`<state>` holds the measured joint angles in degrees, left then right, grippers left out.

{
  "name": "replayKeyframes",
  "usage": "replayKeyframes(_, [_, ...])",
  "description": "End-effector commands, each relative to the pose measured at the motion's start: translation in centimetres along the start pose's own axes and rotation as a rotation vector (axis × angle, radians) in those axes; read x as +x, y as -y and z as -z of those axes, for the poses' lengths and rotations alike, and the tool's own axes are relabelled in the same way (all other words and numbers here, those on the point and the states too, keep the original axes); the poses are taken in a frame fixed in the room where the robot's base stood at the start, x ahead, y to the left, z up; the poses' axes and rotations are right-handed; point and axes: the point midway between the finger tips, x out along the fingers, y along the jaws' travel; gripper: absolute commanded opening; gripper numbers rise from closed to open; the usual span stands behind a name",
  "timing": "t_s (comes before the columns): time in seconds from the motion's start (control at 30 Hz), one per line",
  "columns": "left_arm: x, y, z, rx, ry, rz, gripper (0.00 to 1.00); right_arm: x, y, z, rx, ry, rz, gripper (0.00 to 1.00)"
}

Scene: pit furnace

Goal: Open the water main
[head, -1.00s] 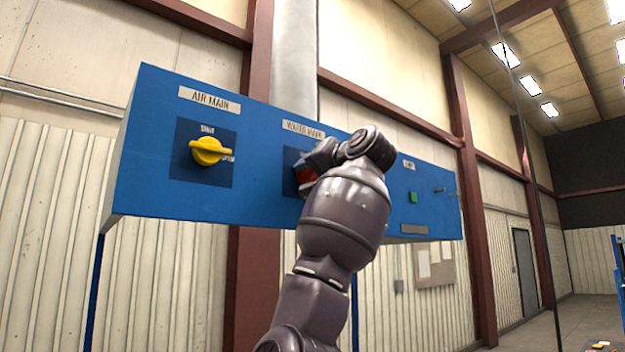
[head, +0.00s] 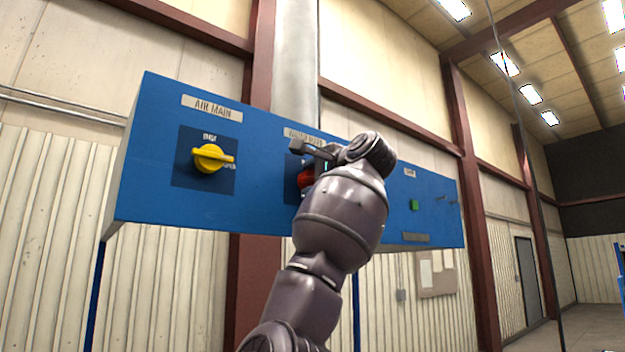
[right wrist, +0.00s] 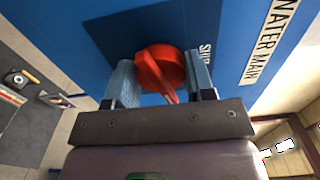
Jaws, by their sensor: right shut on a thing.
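The water main valve is a red knob (head: 305,180) on a dark square of the blue panel, partly hidden by my right arm in the head view. In the right wrist view the red knob (right wrist: 160,70) sits between the two fingers of my right gripper (right wrist: 161,80), which is shut on it. The knob's narrow handle end points down in that view, away from the "SHUT" label (right wrist: 204,56). The "WATER MAIN" label (right wrist: 270,40) is at upper right. In the head view my right gripper (head: 314,160) is at the panel. My left gripper is not in view.
The blue panel (head: 265,210) also carries a yellow air main knob (head: 212,158) to the left and a green button (head: 414,205) to the right. A wall with red-brown columns (head: 466,200) stands behind it. Open floor (head: 590,320) shows at lower right.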

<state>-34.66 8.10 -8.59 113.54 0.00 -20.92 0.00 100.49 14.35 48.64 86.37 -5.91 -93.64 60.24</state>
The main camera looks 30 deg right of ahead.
Motion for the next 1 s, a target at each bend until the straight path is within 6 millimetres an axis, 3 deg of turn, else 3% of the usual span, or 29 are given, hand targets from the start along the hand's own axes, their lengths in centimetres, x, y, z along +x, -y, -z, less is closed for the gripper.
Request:
replayKeyframes(0.4, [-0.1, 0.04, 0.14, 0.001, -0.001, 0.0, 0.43, -0.01, 0.1, 0.0, 0.219, -0.001, 0.001, 0.26])
replayKeyframes(1.0, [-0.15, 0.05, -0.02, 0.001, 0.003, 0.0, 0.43, -0.01, 0.08, 0.04, 0.261, -0.001, 0.0, 0.26])
